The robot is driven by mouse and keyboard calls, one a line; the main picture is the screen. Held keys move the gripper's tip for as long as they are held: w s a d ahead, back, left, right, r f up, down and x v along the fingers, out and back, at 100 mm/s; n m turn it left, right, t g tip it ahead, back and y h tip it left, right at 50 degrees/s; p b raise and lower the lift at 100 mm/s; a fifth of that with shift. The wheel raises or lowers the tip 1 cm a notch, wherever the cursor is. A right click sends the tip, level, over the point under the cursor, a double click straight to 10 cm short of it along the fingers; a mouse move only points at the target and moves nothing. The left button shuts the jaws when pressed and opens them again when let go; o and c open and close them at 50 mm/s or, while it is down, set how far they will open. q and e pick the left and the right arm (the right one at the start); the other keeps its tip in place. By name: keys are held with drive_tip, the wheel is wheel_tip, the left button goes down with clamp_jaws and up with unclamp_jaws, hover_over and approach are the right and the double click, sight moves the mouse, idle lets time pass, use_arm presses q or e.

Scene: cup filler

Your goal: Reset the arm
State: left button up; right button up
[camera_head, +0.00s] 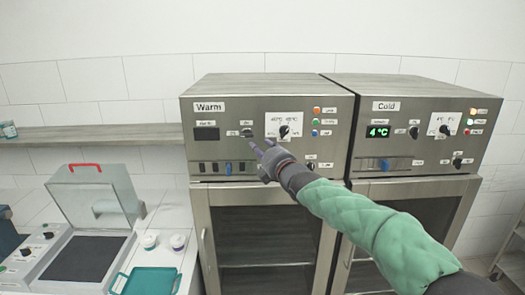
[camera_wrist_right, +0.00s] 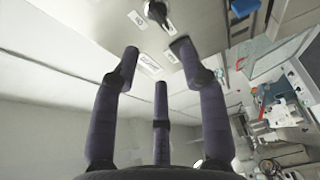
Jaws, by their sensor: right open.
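My right gripper (camera_head: 262,150) is in front of the control panel of the Warm cabinet (camera_head: 225,88), left of its black dial (camera_head: 284,131). My green-sleeved right arm reaches there from the lower right. In the right wrist view the dark fingers of this gripper (camera_wrist_right: 155,58) are spread with nothing between them. A black knob (camera_wrist_right: 157,12) on the panel shows just beyond the fingertips. I cannot tell whether a fingertip touches the panel. My left gripper is not in view.
The Cold cabinet (camera_head: 420,88) with a green 4°C display (camera_head: 377,133) stands on the right. On the left are a clear-lidded device with a red handle (camera_head: 85,166), two small cups (camera_head: 178,242) and a teal tray (camera_head: 150,283). A shelf (camera_head: 100,133) runs along the wall.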

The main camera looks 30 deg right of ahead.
drive_tip(key=shift+f, duration=0.1)
idle(0.4)
